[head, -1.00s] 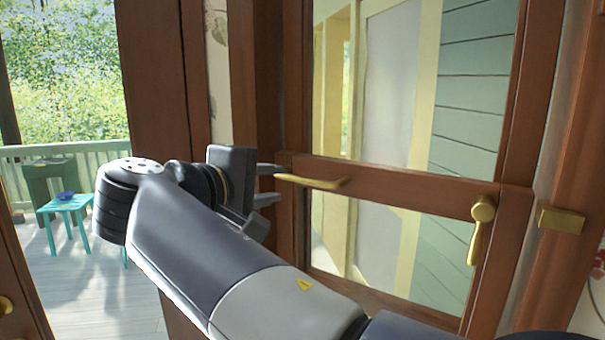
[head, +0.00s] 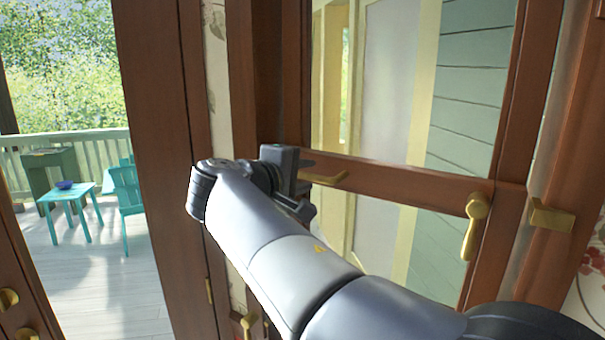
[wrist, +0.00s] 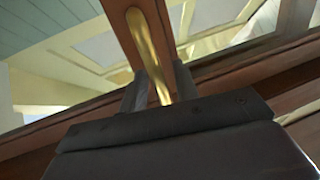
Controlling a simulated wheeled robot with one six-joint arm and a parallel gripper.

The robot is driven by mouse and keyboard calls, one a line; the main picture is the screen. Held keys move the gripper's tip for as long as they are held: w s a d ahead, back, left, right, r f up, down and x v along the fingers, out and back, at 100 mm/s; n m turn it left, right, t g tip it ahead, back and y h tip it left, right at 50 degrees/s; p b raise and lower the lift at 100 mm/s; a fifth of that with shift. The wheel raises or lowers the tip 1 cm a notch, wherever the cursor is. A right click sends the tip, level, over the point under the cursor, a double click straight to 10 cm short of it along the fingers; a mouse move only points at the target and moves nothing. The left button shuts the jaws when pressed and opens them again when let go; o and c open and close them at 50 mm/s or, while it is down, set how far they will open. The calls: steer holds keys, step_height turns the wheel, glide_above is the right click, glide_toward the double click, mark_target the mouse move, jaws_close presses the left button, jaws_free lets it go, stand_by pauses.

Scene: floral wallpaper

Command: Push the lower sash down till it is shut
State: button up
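The window's lower sash (head: 400,265) is a glass pane in a brown wooden frame, and my arm covers part of it. A brown rail (head: 400,187) runs across its top. A slim brass handle (head: 328,179) sits at the rail's left end. My gripper (head: 308,187) is at this handle with its fingers apart, one above and one below it. In the wrist view, the brass handle (wrist: 146,50) runs between the two fingers of my gripper (wrist: 160,88), with some gap visible. The sash's bottom edge is hidden, so its opening cannot be seen.
A brass lever latch (head: 472,225) hangs at the rail's right end, and a brass block (head: 550,215) sits on the right jamb. At left, an opening shows a porch with a teal table (head: 66,190) and chair (head: 128,190). Brass knobs (head: 8,299) show at lower left.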

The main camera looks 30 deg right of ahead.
jaws_close()
steer(key=shift+f, duration=0.1)
stand_by(0.5)
step_height(320, 180, down, 32)
steer(key=b, duration=2.7)
steer(key=shift+f, duration=0.15)
steer(key=shift+c, duration=0.3)
jaws_free()
steer(key=shift+a, duration=0.1)
steer(key=shift+o, duration=0.3)
steer(key=shift+r, duration=0.2)
